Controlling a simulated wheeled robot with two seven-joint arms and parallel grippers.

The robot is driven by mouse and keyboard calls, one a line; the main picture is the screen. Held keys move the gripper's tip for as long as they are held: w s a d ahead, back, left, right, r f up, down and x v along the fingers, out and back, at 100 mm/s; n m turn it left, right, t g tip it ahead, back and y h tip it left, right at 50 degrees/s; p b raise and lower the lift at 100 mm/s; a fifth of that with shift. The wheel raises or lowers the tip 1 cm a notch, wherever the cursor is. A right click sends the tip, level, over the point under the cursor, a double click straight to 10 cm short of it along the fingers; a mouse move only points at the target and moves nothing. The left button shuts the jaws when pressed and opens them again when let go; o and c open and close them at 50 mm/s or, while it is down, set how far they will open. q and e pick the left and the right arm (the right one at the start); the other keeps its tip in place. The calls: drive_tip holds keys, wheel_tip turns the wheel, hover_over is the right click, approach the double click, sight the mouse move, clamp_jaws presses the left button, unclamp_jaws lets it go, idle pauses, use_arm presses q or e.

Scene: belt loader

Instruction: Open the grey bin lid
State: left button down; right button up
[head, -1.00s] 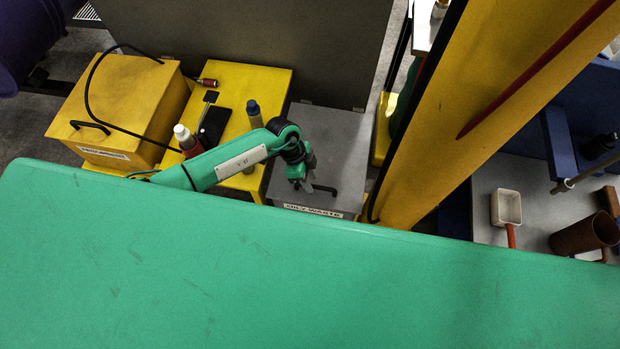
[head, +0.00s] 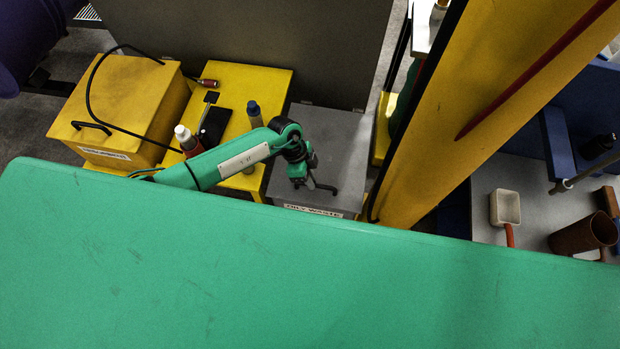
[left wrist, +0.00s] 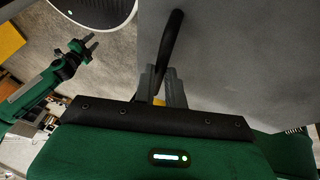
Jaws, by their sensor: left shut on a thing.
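The grey bin (head: 345,135) stands behind the green surface, with a label on its front edge partly cut off. Its grey lid looks down flat; it also fills the right of the left wrist view (left wrist: 240,60). A dark bar handle (head: 328,188) is on the lid near the front; it also shows in the left wrist view (left wrist: 172,38). My left gripper (head: 307,184) is at the handle, and in the left wrist view its fingers (left wrist: 161,84) are shut on it. My right gripper (left wrist: 90,43) shows small at the upper left there, apart from the bin; its jaw gap is unclear.
A yellow bin (head: 125,100) and a yellow stand (head: 235,85) with bottles and a black item are to the left. A yellow post (head: 470,110) rises close on the right. The broad green surface (head: 300,270) hides what is below it.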

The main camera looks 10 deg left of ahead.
use_arm(q)
drive_tip(key=w+r+g+p, duration=0.1)
drive_tip(key=w+r+p, duration=0.2)
drive_tip(key=w+r, duration=0.2)
drive_tip(key=w+r+g+p, duration=0.2)
drive_tip(key=w+r+p, duration=0.1)
drive_tip(key=r, duration=0.8)
drive_tip(key=shift+w+r+n+g, duration=0.3)
drive_tip(key=shift+w+r+n, duration=0.1)
drive_tip(key=shift+w, duration=0.45)
drive_tip(key=shift+a+f, duration=0.1)
